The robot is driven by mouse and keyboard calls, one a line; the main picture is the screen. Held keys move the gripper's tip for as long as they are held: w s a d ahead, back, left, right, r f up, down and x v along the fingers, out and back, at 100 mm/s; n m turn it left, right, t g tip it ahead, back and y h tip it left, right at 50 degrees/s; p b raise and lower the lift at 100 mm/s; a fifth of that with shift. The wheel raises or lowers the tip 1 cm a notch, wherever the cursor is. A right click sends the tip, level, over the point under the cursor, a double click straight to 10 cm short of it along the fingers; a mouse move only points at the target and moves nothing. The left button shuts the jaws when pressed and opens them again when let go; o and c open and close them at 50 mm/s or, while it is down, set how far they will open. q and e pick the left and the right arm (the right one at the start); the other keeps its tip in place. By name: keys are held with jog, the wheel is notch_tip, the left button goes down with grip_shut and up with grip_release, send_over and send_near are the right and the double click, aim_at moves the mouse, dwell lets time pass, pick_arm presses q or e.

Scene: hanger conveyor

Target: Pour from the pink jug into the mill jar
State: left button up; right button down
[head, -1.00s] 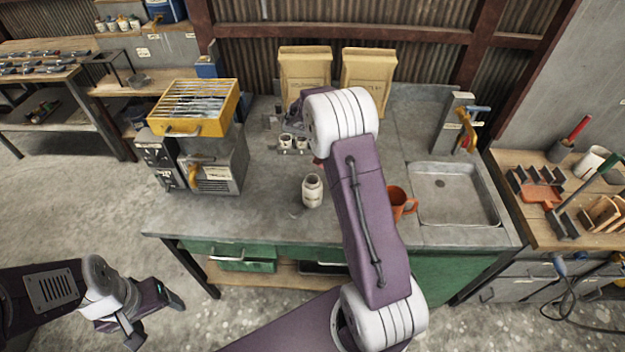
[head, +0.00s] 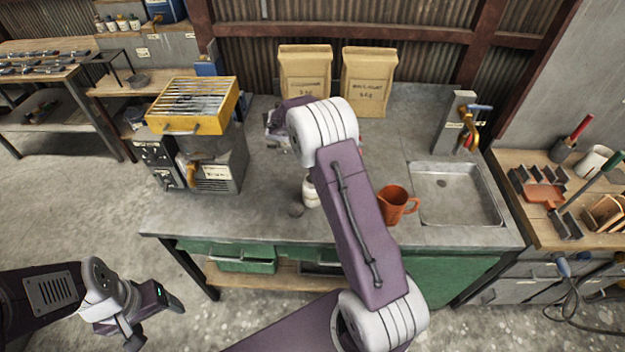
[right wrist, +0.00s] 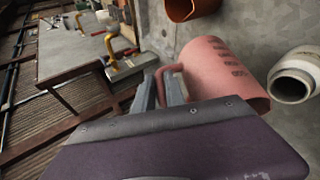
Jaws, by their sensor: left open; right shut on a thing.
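The pink jug (right wrist: 225,75) is in the right wrist view, with its handle between the fingers of my right gripper (right wrist: 172,88), which is shut on it. My right arm hides the jug and that gripper in the head view. A white open jar, apparently the mill jar (right wrist: 291,84), is close beside the jug in the wrist view; I cannot tell whether they touch. In the head view the jar (head: 309,192) stands on the bench, partly covered by my right arm. The jug's exact tilt and any flow are not visible. My left gripper (head: 158,320) is open and empty, in front of the bench.
An orange jug (head: 394,206) stands right of my right arm, near the sink (head: 455,192). A small dark disc (head: 296,211) lies beside the jar. A grinder-like machine with a yellow tray (head: 193,105) is on the left. Two paper bags (head: 368,80) stand behind. The bench's left front is clear.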

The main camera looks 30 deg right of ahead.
jog(key=shift+r, duration=0.1)
dwell(0.3)
jog(key=shift+w+a+h, duration=0.15)
jog(key=shift+a+h, duration=0.1)
jog(key=shift+h, duration=0.15)
jog(key=shift+w+a+g+b, duration=0.2)
jog(key=shift+a+g+b, duration=0.1)
jog(key=shift+b, duration=0.1)
jog(key=shift+a+f+n+h, duration=0.15)
jog(key=shift+f+n+h, duration=0.15)
jog(key=shift+h, duration=0.1)
jog(key=shift+w+a+h+b, duration=0.25)
jog(key=shift+h+b, duration=0.05)
jog(key=shift+b, duration=0.15)
jog(key=shift+r, duration=0.1)
